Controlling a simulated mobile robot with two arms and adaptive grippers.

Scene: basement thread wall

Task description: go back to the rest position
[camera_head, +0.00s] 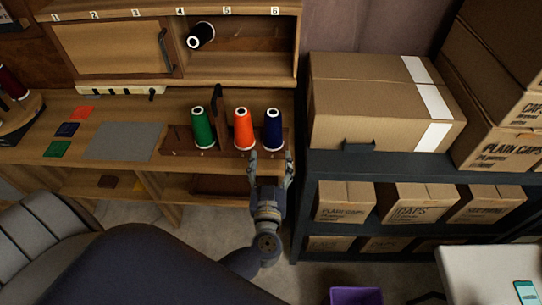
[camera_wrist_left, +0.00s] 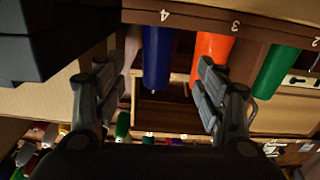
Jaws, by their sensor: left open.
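My left gripper (camera_head: 271,158) is open and empty, just in front of the blue spool end of the wooden spool rack (camera_head: 176,145). In the left wrist view, its two fingers (camera_wrist_left: 157,62) are spread wide with nothing held between them. A blue spool (camera_head: 273,131), an orange spool (camera_head: 243,131) and a green spool (camera_head: 202,129) stand upright on the rack. In the left wrist view the blue spool (camera_wrist_left: 157,57) shows between and beyond the fingers, apart from them as far as I can tell. My right gripper is not in view.
A dark shelf (camera_head: 400,165) with cardboard boxes (camera_head: 380,100) stands close on the right. A numbered cabinet (camera_head: 110,50) holds a black spool (camera_head: 200,35). A grey mat (camera_head: 125,142) lies on the bench. A purple bin (camera_head: 356,296) and a white table (camera_head: 480,270) are in front.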

